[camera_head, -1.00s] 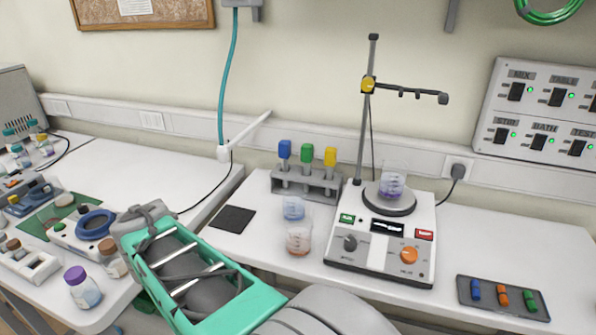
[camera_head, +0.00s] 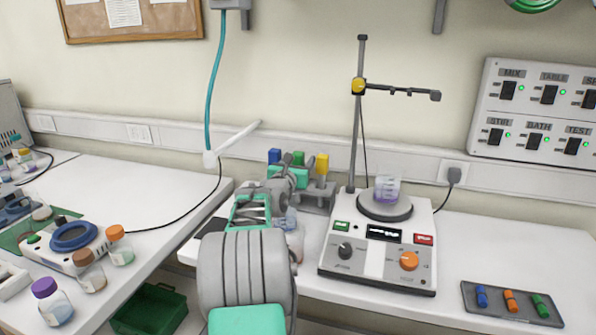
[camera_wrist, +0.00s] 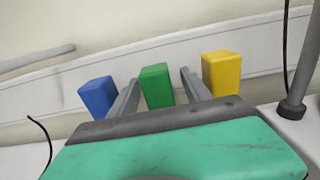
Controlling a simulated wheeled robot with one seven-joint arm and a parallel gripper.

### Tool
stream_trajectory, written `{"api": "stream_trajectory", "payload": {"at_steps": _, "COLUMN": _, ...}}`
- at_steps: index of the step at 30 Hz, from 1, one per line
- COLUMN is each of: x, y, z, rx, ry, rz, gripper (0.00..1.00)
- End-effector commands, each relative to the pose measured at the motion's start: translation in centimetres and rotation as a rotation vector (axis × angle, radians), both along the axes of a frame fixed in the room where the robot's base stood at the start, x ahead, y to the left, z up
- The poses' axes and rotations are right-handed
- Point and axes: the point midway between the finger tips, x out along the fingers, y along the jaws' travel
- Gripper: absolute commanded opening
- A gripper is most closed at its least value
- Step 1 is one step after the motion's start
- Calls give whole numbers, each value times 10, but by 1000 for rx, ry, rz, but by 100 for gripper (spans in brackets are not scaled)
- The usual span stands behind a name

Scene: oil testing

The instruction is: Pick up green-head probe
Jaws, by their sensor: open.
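The green-head probe (camera_head: 298,158) stands in a grey rack (camera_head: 318,197) between the blue-head probe (camera_head: 274,156) and the yellow-head probe (camera_head: 322,163). In the wrist view the green head (camera_wrist: 156,86) shows between the two fingers of my gripper (camera_wrist: 158,88), with the blue head (camera_wrist: 97,97) outside the left finger and the yellow head (camera_wrist: 222,73) outside the right one. My gripper is open and empty, and it also shows in front of the rack in the head view. It hides the probe shafts and much of the rack. I cannot tell whether the fingers touch the green head.
A hotplate stirrer (camera_head: 378,243) with a beaker (camera_head: 387,189) and a stand rod (camera_head: 357,115) is right of the rack. Partly hidden beakers (camera_head: 295,243) stand beside my arm. A tray of coloured pieces (camera_head: 511,303) lies at the right. The table in front of it is clear.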

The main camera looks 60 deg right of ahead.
Motion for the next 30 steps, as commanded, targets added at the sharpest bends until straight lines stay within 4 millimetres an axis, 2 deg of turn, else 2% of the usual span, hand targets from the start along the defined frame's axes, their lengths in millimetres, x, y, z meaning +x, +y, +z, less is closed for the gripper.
{"api": "stream_trajectory", "payload": {"at_steps": 1, "x": 2, "y": -8, "z": -1, "rx": 2, "ry": -1, "rz": -1, "gripper": 56}}
{"api": "stream_trajectory", "payload": {"at_steps": 4, "x": 3, "y": -18, "z": -1, "rx": 3, "ry": 0, "rz": 0, "gripper": 56}}
{"api": "stream_trajectory", "payload": {"at_steps": 11, "x": 4, "y": -18, "z": -1, "rx": 3, "ry": -1, "rz": 2, "gripper": 55}}
{"api": "stream_trajectory", "payload": {"at_steps": 30, "x": 4, "y": -18, "z": -1, "rx": 3, "ry": -2, "rz": 2, "gripper": 2}}
